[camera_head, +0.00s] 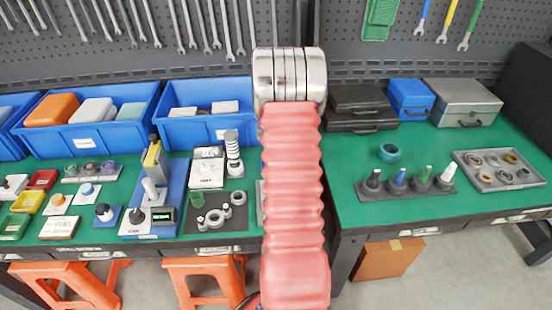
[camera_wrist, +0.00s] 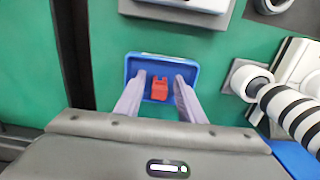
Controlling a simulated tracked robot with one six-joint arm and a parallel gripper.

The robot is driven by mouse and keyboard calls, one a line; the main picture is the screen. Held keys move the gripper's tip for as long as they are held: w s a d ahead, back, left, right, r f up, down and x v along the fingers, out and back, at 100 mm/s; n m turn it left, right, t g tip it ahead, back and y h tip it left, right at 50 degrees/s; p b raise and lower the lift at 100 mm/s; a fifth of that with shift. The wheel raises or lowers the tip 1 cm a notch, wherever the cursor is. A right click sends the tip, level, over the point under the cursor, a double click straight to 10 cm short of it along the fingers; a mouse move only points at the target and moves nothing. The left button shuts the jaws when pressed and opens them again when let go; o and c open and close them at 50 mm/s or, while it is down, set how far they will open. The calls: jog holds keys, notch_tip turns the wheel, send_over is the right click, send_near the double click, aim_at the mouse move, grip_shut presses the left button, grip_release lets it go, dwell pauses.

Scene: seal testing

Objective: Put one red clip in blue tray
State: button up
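A red clip (camera_wrist: 159,91) is inside a small blue tray (camera_wrist: 160,63) on the green bench top, in the wrist view. My gripper (camera_wrist: 159,79) is above the tray, with one finger on each side of the clip. The fingers are apart, with a visible gap between each and the clip, so it is open and empty. The lower part of the tray is hidden by my gripper. In the head view my red-sleeved arm covers this spot, so neither clip nor gripper shows there.
A black-and-white striped cylinder (camera_wrist: 285,108) stands close to the right of my gripper in the wrist view. In the head view, blue bins (camera_head: 207,130) stand at the back left. A bottle rack (camera_head: 405,187) and a grey parts tray (camera_head: 497,181) sit on the right bench.

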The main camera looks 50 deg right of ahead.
jog(key=shift+r, duration=0.1)
notch_tip(320, 180, up, 12)
dwell(0.5)
dwell(0.7)
